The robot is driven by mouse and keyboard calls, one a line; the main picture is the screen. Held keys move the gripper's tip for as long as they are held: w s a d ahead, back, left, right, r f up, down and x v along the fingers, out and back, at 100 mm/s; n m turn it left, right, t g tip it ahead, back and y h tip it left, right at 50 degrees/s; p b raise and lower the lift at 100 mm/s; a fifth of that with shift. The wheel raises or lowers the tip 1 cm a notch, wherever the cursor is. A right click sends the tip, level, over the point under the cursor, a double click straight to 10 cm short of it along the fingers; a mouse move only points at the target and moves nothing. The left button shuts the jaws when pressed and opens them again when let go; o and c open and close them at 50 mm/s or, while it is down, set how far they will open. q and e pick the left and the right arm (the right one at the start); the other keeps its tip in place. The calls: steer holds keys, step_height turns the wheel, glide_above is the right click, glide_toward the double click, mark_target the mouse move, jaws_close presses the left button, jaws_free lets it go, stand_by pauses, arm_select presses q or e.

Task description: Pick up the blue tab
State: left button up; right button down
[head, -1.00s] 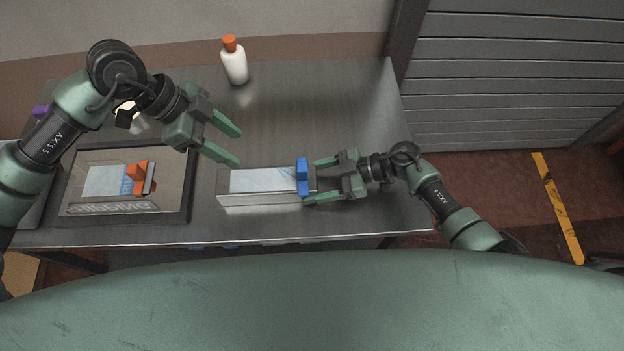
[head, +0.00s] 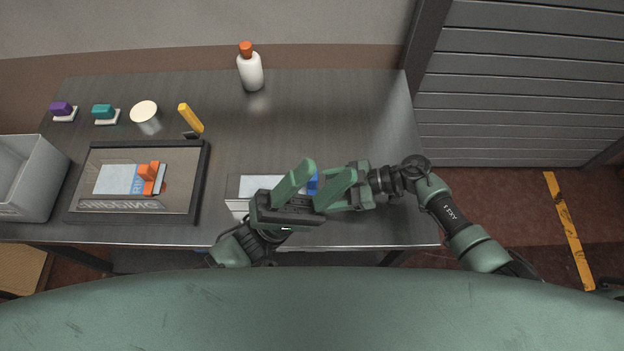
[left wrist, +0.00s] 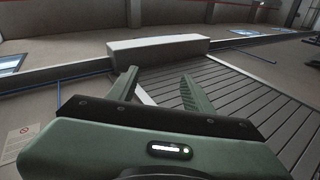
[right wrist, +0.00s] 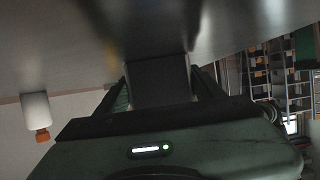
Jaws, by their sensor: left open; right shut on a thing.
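The blue tab (head: 313,184) is at the right end of a long light-grey box (head: 236,204) on the table. Only a small part of it shows between the fingers of my left gripper (head: 324,173). The left gripper is open, over the box's right end in the head view; I cannot tell whether it touches the tab. My right gripper (head: 340,190) comes from the right and is shut on the box's right end, partly hidden by the left one. In the right wrist view the grey box (right wrist: 158,80) sits between its fingers. The left wrist view shows no tab.
A dark-framed tray (head: 202,178) with an orange tab (head: 149,177) lies at left, beside a grey bin (head: 32,180). The table's back right is clear.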

arm_select(q)
steer(key=w+a+f+n+t+y, duration=0.1)
steer(key=w+f+n+t+y, duration=0.1)
steer(key=n+t+y, duration=0.7)
steer(key=w+f+n+t+y, duration=0.25)
steer(key=n+t+y, duration=0.35)
steer(key=n+t, duration=0.4)
steer(key=n+g+y, duration=0.8)
steer(key=n+y, duration=0.6)
glide_toward(312, 184)
steer(key=w, duration=1.1)
steer(key=shift+w+f, duration=0.15)
steer(key=shift+w, duration=0.15)
jaws_close()
